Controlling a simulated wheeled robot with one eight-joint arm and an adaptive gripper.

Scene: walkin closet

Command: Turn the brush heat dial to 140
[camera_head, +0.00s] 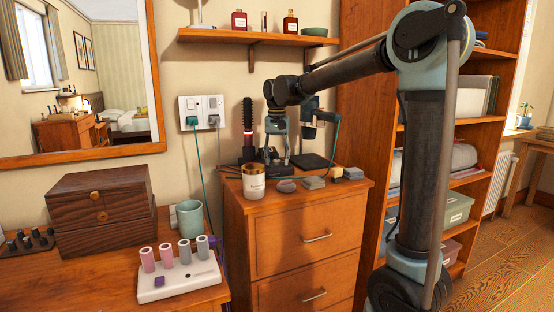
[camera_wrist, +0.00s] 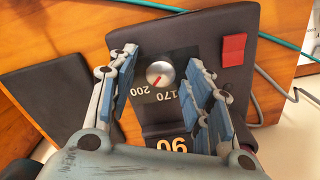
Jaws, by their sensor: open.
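The brush heat dial (camera_wrist: 160,74) is a small silver knob with a red pointer mark, on the dark base of the brush station (camera_wrist: 205,45). Figures 200 and 170 show near it, upside down; 140 cannot be made out. Larger pale figures (camera_wrist: 172,145) lie below, partly hidden. My gripper (camera_wrist: 162,85) is open, with blue-padded fingers on the left and right of the dial. I cannot tell whether they touch it. In the head view, my gripper (camera_head: 277,157) points down over the station, beside the upright dark round brush (camera_head: 247,115). The dial is hidden there.
A red square (camera_wrist: 233,48) sits on the station. A candle jar (camera_head: 253,182) and small grey items (camera_head: 314,182) stand near the front of the cabinet (camera_head: 300,238). A teal cable runs behind the station. A shelf (camera_head: 255,38) with bottles hangs above.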

